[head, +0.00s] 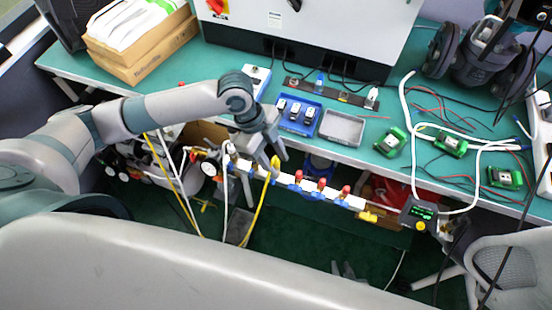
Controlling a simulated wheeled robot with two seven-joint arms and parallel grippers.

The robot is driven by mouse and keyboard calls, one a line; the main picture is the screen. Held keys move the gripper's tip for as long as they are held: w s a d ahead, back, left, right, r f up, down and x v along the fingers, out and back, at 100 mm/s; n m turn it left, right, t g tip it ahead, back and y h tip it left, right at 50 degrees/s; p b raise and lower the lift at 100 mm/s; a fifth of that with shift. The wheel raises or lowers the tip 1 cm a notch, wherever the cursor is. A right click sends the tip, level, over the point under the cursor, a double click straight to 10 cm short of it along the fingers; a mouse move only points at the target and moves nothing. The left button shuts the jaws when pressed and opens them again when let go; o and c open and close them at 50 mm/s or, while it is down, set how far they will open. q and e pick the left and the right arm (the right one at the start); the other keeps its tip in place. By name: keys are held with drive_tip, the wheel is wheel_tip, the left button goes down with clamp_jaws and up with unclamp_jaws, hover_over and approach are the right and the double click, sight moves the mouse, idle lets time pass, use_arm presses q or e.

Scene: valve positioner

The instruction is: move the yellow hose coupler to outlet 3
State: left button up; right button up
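A white manifold bar (330,197) runs along the front of the bench, with red-topped valves (322,183) and blue outlets below them. A yellow coupler (275,164) is at the bar's left part, and a yellow hose (257,212) hangs below it. Another yellow piece (368,217) is at the bar's right end. My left gripper (266,165) is above the bar's left part, close to the yellow coupler, with its fingers apart; I cannot tell whether they touch it. My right gripper (350,270) shows only as grey tips at the bottom, apart from the bar. Outlet numbers are not readable.
The green bench (385,118) carries a blue tray (297,127), a grey tray (342,128), green modules (391,143) and loose cables. A small display box (419,212) is at the bar's right. White and yellow hoses hang below the bench. A chair (500,265) stands lower right.

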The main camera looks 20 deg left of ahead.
drive_tip(key=shift+s, duration=0.1)
